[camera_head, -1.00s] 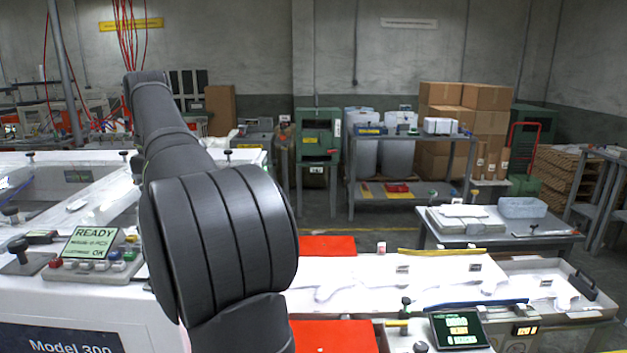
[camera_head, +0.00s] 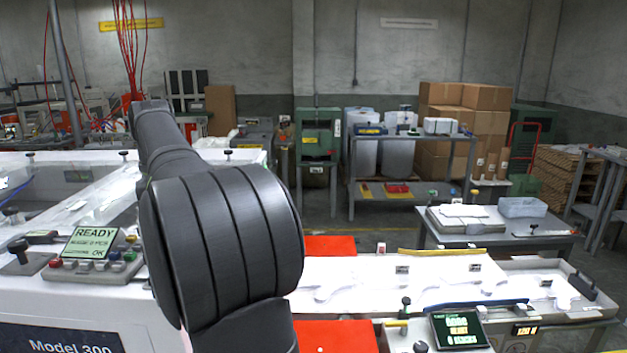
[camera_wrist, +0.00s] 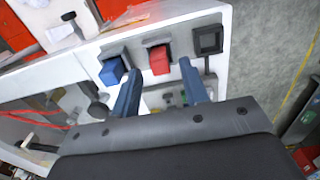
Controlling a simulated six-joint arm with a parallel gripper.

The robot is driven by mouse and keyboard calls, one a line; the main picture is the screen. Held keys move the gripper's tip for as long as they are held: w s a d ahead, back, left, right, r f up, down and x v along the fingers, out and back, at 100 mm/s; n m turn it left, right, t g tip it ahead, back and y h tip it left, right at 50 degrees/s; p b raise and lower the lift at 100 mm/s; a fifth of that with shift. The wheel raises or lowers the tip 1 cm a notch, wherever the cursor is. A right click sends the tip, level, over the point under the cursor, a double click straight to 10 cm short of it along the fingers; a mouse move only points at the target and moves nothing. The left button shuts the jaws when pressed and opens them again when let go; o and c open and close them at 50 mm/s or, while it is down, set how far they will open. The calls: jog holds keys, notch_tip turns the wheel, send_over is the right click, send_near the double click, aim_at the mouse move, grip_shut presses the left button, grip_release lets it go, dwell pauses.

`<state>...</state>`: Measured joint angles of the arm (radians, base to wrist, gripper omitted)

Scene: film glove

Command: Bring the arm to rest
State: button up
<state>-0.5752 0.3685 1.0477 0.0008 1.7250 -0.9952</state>
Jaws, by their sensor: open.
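My arm (camera_head: 220,240) fills the left middle of the head view, and its end is hidden there. My gripper (camera_wrist: 157,78) shows in the wrist view with its two blue-grey fingers apart and nothing between them. The fingers point toward a white machine front carrying a blue switch (camera_wrist: 112,71), a red switch (camera_wrist: 159,60) and a black square part (camera_wrist: 208,40). Whether the fingertips touch this front I cannot tell; they appear in front of it.
In the head view a control panel with a READY screen (camera_head: 90,243) is left of my arm. A white work surface (camera_head: 385,268) with red pads (camera_head: 330,246) and a second screen (camera_head: 458,328) is at the right. A grey table (camera_head: 500,236) and cardboard boxes (camera_head: 465,98) stand behind.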

notch_tip(320, 180, down, 3)
jog(key=shift+f, duration=0.1)
notch_tip(320, 180, up, 5)
jog(key=d+r, duration=0.7)
jog(key=d, duration=0.5)
jog(key=s, duration=0.5)
jog(key=a+f, duration=0.2)
jog(key=a, duration=0.1)
jog(key=s+a+f, duration=0.1)
jog(key=a+f, duration=0.1)
jog(key=a, duration=0.2)
jog(key=a+f, duration=0.3)
jog(key=a, duration=0.1)
jog(key=shift+s, duration=0.4)
jog(key=f, duration=0.1)
jog(key=a+f, duration=0.1)
jog(key=f, duration=0.1)
jog(key=shift+f, duration=0.7)
